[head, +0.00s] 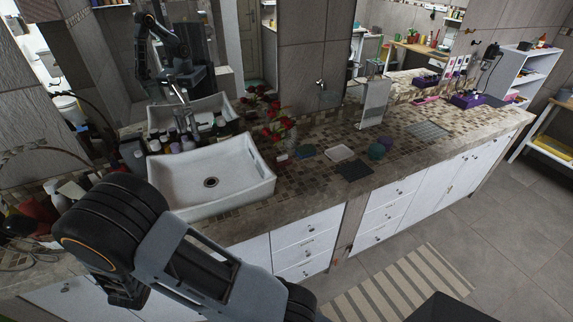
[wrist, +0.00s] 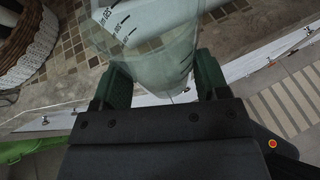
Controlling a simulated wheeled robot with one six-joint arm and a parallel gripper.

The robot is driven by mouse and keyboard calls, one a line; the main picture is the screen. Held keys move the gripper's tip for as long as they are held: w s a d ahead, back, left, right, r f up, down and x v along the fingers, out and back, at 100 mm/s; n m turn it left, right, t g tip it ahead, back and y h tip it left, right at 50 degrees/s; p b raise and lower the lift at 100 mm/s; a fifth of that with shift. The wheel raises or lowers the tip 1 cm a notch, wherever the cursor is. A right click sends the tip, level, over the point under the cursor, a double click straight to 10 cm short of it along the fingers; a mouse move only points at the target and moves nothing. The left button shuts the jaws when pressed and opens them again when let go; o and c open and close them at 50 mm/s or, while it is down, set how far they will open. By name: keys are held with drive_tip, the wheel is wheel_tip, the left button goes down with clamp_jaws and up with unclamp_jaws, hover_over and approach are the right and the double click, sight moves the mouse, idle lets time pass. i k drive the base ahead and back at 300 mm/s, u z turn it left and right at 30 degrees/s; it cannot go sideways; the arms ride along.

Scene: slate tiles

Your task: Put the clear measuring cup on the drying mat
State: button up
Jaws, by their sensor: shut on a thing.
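My gripper (wrist: 160,84) shows in the wrist view, its two dark green fingers closed on either side of the clear measuring cup (wrist: 150,62). The cup is see-through with black scale marks; its upper part runs out of the top of the picture. It is held above the counter's front edge. In the head view I cannot make out the gripper or the cup. A grey ribbed mat (head: 428,130), which looks like the drying mat, lies flat on the counter's right part. A dark flat square (head: 354,171) lies nearer, by the front edge.
A white basin (head: 211,180) stands on the mosaic counter. Red flowers (head: 277,128), a white dish (head: 340,153) and a teal round thing (head: 376,151) stand between basin and ribbed mat. A white-lined wicker basket (wrist: 28,50) is close left of the cup. Counter around the ribbed mat looks clear.

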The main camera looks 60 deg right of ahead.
sight(356, 170)
drive_tip(key=u, duration=2.15)
drive_tip(key=k, duration=1.9)
drive_tip(key=z, duration=1.4)
